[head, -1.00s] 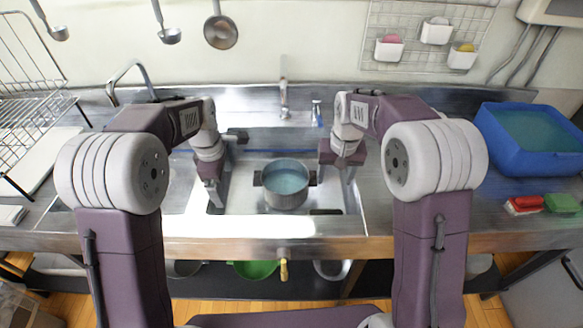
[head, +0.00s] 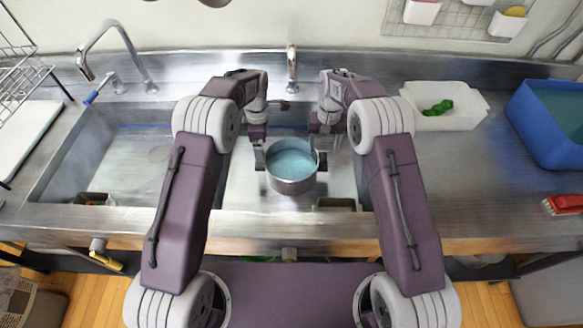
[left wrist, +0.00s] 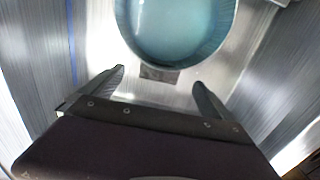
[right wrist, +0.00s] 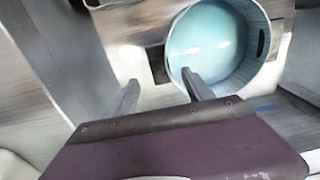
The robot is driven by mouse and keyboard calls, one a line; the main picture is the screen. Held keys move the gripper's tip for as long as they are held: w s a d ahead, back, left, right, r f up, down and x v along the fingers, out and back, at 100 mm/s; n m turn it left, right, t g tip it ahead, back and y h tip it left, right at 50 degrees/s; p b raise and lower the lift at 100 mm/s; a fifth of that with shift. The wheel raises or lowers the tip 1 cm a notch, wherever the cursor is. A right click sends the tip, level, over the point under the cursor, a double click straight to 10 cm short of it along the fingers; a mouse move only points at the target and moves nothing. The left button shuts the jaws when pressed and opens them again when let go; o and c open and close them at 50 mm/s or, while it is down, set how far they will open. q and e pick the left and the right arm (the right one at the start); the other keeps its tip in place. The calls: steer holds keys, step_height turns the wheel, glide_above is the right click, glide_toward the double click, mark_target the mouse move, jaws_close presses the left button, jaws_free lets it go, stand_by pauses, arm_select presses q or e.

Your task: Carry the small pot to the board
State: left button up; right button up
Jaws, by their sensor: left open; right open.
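The small pot (head: 293,186) is round and grey with a pale blue inside. It stands upright on the bright metal of the sink area, with a dark handle on each side. My left gripper (head: 259,148) is open at its left side. In the left wrist view the pot (left wrist: 175,30) lies just past the fingertips, its handle (left wrist: 158,74) between them and apart from both. My right gripper (head: 326,142) is open at its right side. In the right wrist view the other handle (right wrist: 157,66) sits just beyond the open fingers. A white board (head: 28,128) lies at the far left.
A wire rack (head: 22,72) stands over the board. An empty basin (head: 125,160) and a tall tap (head: 82,62) lie between the board and the pot. A white tub (head: 465,118) with something green, a blue tub (head: 545,115) and a red brush (head: 565,203) are on the right counter.

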mark_target(322, 160)
arm_select(q)
step_height(322, 160, down, 9)
steer(key=shift+s+r, duration=0.1)
steer(key=shift+r, duration=0.05)
arm_select(e)
step_height(322, 160, down, 9)
steer(key=shift+s+r, duration=0.1)
steer(key=shift+r, duration=0.05)
arm_select(q)
steer(key=c, duration=1.4)
arm_select(e)
jaws_close()
arm_select(q)
steer(key=shift+c, duration=1.2)
steer(key=shift+r, duration=0.1)
arm_select(e)
steer(key=shift+r, duration=0.1)
